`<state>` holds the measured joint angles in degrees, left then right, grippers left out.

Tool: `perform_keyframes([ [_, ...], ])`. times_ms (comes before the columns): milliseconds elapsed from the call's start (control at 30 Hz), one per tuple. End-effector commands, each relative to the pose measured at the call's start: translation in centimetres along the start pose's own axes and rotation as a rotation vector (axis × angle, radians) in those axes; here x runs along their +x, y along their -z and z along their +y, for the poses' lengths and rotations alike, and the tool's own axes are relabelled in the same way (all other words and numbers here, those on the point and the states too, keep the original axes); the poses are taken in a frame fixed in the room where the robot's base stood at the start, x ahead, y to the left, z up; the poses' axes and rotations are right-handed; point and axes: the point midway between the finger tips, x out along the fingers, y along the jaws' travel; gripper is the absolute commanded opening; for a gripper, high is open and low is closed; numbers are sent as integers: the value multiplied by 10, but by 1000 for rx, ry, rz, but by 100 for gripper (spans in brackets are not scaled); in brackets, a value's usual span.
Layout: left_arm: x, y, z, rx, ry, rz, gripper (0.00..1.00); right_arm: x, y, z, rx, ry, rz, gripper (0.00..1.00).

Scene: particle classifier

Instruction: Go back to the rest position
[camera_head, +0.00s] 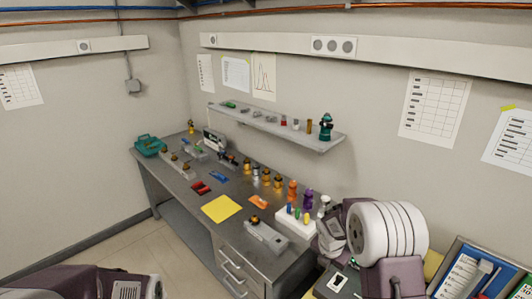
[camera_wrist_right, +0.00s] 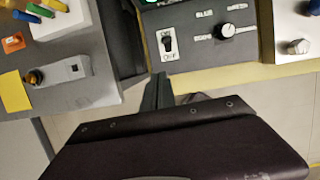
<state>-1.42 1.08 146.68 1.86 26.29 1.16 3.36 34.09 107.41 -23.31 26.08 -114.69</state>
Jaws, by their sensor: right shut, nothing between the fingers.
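My right gripper (camera_wrist_right: 158,92) shows in the right wrist view as two narrow dark fingers lying together, shut and empty. Its fingertips are in front of the lower edge of a dark control panel (camera_wrist_right: 185,62), below a toggle switch (camera_wrist_right: 167,43) and left of a black knob (camera_wrist_right: 227,31). I cannot tell how far above the panel they are. In the head view, purple parts of my right arm are at the lower right, near the panel (camera_head: 331,284). A purple part of my left arm is at the bottom left; its gripper is out of view.
A grey workbench (camera_head: 180,181) along the wall holds several bottles, small parts and a yellow sheet (camera_head: 222,208). A wall shelf (camera_head: 270,124) hangs above it. A blue tray (camera_head: 508,273) stands at the lower right. The floor (camera_head: 125,250) left of the bench is clear.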

Motion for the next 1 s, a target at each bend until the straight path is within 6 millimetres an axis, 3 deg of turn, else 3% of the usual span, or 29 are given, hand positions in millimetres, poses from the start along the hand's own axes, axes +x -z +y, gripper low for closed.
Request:
perform_keyframes([
  [100,5,-1,0,0,0,0,36,-50,22,-4,96,-60,-4,0],
  [200,8,-1,0,0,0,0,36,-77,63,-26,488,-71,59,0],
  [433,9,-1,0,0,0,0,36,-94,143,-79,1503,75,189,0],
  [500,9,-1,0,0,0,0,36,-92,161,-92,1787,157,196,0],
  [600,8,-1,0,0,0,0,36,-90,172,-98,2085,233,184,0],
  [733,8,-1,0,0,0,0,36,-90,172,-97,2278,260,170,0],
  [1000,8,-1,0,0,0,0,36,-90,172,-97,2315,265,166,0],
])
